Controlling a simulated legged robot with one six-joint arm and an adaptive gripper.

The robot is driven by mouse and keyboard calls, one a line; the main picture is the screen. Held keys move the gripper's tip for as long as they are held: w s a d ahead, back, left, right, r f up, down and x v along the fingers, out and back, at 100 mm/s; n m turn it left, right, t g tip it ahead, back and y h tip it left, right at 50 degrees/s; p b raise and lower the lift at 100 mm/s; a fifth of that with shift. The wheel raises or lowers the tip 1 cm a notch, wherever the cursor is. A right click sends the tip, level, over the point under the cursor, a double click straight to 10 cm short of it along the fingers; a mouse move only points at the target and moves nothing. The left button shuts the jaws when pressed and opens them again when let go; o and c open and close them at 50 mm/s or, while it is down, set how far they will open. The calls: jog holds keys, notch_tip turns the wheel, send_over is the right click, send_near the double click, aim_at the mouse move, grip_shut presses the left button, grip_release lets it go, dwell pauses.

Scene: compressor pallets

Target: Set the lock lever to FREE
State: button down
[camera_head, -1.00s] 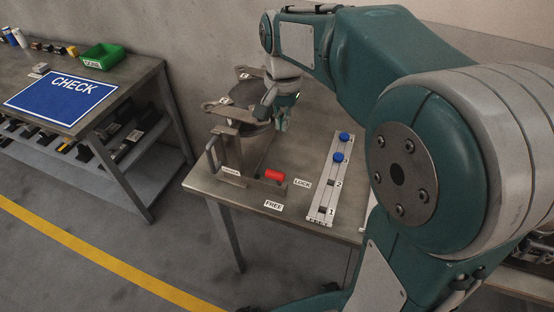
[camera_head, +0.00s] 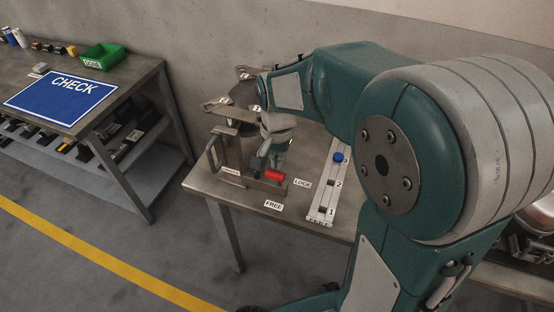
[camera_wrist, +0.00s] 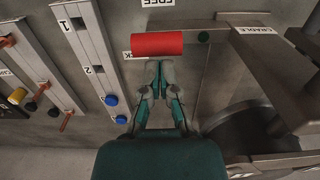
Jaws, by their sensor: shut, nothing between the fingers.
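The lock lever has a red cylindrical handle (camera_head: 274,175), which lies near the front of the metal table, between the LOCK label (camera_head: 303,183) and the upright bracket. The FREE label (camera_head: 273,204) is at the table's front edge. In the wrist view the red handle (camera_wrist: 157,44) lies crosswise just beyond my fingertips, and part of the LOCK label shows beside it. My gripper (camera_wrist: 160,66) is shut and empty, its tips close to the handle; whether they touch it I cannot tell. In the head view my gripper (camera_head: 273,160) is just behind the handle.
A metal bracket with the CRADLE label (camera_head: 230,172) stands left of the lever. A numbered rail with blue knobs (camera_head: 337,157) lies to the right. A bench with a blue CHECK mat (camera_head: 62,98) and a green bin (camera_head: 102,56) stands at far left.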

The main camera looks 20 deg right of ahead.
jog(key=shift+s+a+f, duration=0.4)
jog(key=shift+s, duration=0.2)
jog(key=shift+r, duration=0.15)
